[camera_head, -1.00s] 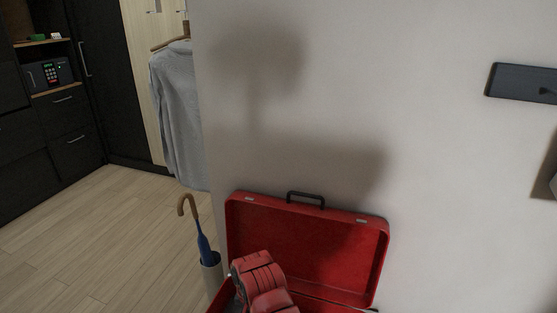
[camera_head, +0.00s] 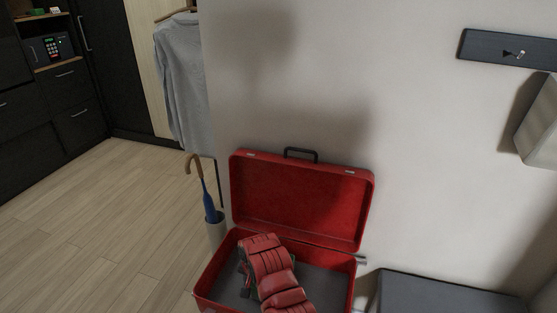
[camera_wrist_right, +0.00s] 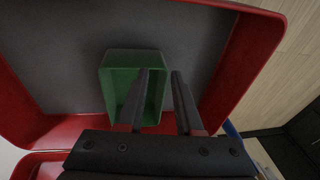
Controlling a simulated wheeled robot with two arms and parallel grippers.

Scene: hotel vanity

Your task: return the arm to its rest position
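My right arm, red with black parts, reaches down into the open red suitcase (camera_head: 298,201) in the head view. My right gripper (camera_head: 244,279) shows only as a small dark part beside the arm, over the suitcase's grey inside. In the right wrist view the two black fingers of this gripper (camera_wrist_right: 162,78) are apart, with no object clamped between them. A green open box (camera_wrist_right: 116,80) lies in the suitcase (camera_wrist_right: 255,60). The left finger overlaps the box's opening and the right finger is just beyond its right side. The arm hides the box in the head view. My left gripper is out of view.
A blue umbrella (camera_head: 209,203) stands in a holder (camera_head: 216,231) left of the suitcase. A grey shirt (camera_head: 182,85) hangs behind. A dark padded bench (camera_head: 440,295) is at lower right, below a wall hook rail (camera_head: 505,50). The wooden floor (camera_head: 90,230) at left is clear.

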